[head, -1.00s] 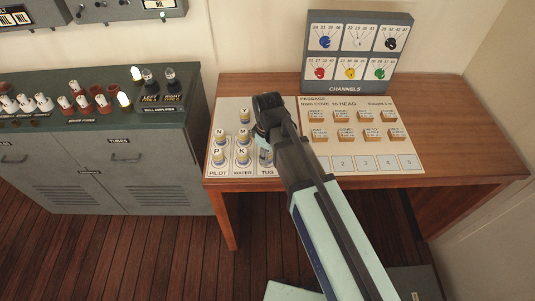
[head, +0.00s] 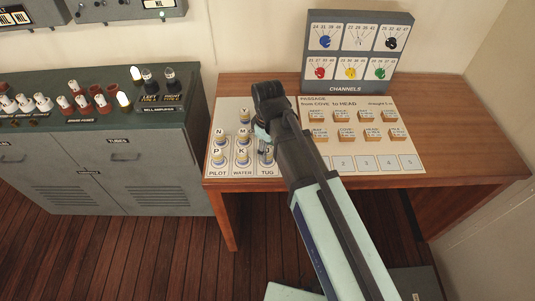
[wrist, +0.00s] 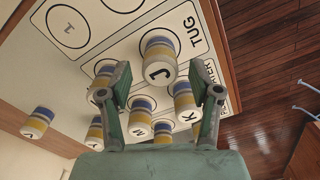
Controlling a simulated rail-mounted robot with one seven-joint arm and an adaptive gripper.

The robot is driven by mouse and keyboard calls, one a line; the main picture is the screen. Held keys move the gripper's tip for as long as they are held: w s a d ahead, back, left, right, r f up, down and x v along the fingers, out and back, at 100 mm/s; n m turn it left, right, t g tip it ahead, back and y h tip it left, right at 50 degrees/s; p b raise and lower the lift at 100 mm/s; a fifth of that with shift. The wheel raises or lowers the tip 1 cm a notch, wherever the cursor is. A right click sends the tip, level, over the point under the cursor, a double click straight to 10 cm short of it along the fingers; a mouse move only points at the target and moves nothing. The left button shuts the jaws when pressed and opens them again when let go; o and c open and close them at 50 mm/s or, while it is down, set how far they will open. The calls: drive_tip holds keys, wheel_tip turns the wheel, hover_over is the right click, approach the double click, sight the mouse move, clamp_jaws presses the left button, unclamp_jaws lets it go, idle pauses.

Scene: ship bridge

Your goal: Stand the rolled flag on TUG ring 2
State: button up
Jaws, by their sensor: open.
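The rolled flag marked J (wrist: 158,60), with yellow and blue bands and a white lettered top, stands upright on the ring nearest the TUG label in the wrist view. In the head view the flag (head: 267,156) shows at the front of the TUG column, partly covered by my gripper. My gripper (wrist: 161,84) is open, with its fingers apart on either side of the line to the flag and no visible hold on it. In the head view my gripper (head: 262,134) hangs over the chart's left part. I cannot read the ring numbers.
Several other rolled flags stand close by, among them K (wrist: 187,100) and M (wrist: 138,129). The wooden desk (head: 475,140) also holds small lettered blocks (head: 346,133) and the upright CHANNELS board (head: 359,55). An empty ring (wrist: 68,27) lies at the upper left in the wrist view.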

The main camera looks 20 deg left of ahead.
sight(268, 151)
wheel_tip(268, 151, up, 8)
drive_tip(key=shift+r+b, duration=0.25)
drive_tip(key=shift+b, duration=0.4)
